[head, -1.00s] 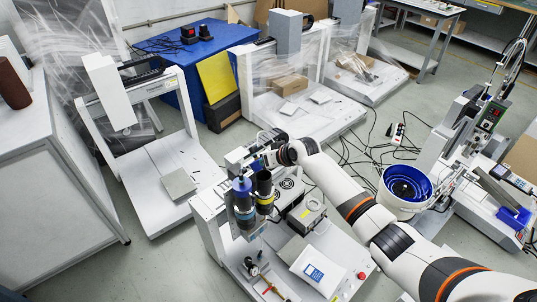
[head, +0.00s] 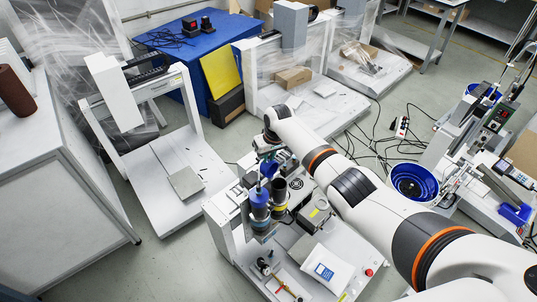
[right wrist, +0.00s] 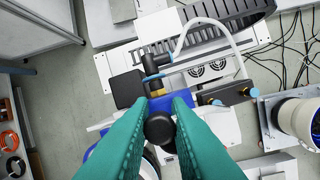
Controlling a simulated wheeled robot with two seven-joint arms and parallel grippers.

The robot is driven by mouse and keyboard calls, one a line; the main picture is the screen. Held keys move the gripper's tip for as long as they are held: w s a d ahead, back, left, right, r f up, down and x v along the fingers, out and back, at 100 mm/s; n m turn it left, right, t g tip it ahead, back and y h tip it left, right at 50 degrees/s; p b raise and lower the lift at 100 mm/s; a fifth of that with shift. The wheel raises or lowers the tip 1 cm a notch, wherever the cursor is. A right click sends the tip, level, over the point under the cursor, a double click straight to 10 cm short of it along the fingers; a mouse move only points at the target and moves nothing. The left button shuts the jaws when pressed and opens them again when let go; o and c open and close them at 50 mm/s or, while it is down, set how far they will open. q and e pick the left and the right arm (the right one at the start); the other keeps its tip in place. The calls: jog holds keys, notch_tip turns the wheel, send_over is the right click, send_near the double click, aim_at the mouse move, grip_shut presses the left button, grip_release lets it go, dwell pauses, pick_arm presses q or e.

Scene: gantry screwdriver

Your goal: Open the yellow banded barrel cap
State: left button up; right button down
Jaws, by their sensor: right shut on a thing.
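Two barrels hang side by side on the front gantry in the head view. One has a blue upper part (head: 260,202); the dark one beside it on the right carries a yellow band (head: 280,208). My right gripper (right wrist: 160,125) reaches down over the barrels, its teal fingers shut on a dark round cap (right wrist: 160,131). The fingers stand on both sides of the cap. The yellow band is hidden in the right wrist view, and small size in the head view makes the exact grip hard to see. My left gripper is not in view.
The gantry base (head: 340,252) holds a white packet (head: 322,270) and small tools. A blue-lined bucket (head: 413,183) stands to the right, with loose cables (head: 385,140) on the floor behind. Another white gantry (head: 165,190) stands at the left, with clear floor between.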

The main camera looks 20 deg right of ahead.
jog(key=shift+w+a+f, duration=0.1)
jog(key=shift+w+a, duration=0.25)
jog(key=shift+w, duration=0.1)
jog(key=shift+w+a+b, duration=0.15)
jog(key=shift+w+b, duration=0.05)
jog(key=shift+b, duration=0.1)
jog(key=c, duration=1.4)
grip_release()
jog(key=shift+w+f, duration=0.1)
jog(key=shift+w, duration=0.05)
jog(key=shift+s+d+r+p, duration=0.2)
jog(key=shift+r+p, duration=0.1)
jog(key=shift+r, duration=0.35)
jog(key=p+v, duration=0.1)
jog(key=v, duration=0.9)
jog(key=shift+s+r, duration=0.1)
jog(key=shift+r, duration=0.25)
